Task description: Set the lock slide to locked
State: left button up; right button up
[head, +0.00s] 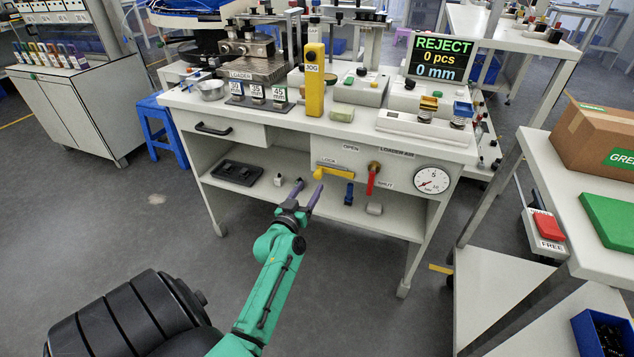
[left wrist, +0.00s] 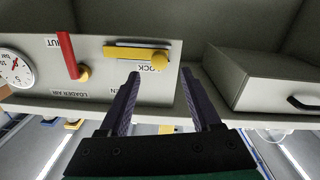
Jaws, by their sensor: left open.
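The yellow lock slide (head: 338,174) sits on the front panel under the table top, just below the LOCK label (head: 328,161). Its round knob is at its left end. In the left wrist view, which is upside down, the slide (left wrist: 133,52) lies along a slot, with its knob beside the LOCK label. My left gripper (head: 309,185) is open and empty, its two purple fingers pointing at the panel close to the knob end. In the left wrist view the gripper (left wrist: 160,73) has the knob roughly between its fingertip lines, apart from them. My right gripper is out of view.
A red valve lever (head: 371,181) hangs right of the slide, near the SHUT label. A round gauge (head: 431,181) is farther right. The lower shelf holds a black tray (head: 238,172) and a blue part (head: 349,194). A drawer (head: 222,130) is at upper left.

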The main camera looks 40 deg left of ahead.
aim_at(317, 177)
pick_arm(q)
jog(key=x, duration=0.5)
jog(key=shift+w+a+f+b, duration=0.1)
jog(key=shift+w+f+b, duration=0.1)
jog(key=shift+b, duration=0.15)
jog(key=shift+w+a+r, duration=0.1)
jog(key=shift+w, duration=0.15)
grip_shut()
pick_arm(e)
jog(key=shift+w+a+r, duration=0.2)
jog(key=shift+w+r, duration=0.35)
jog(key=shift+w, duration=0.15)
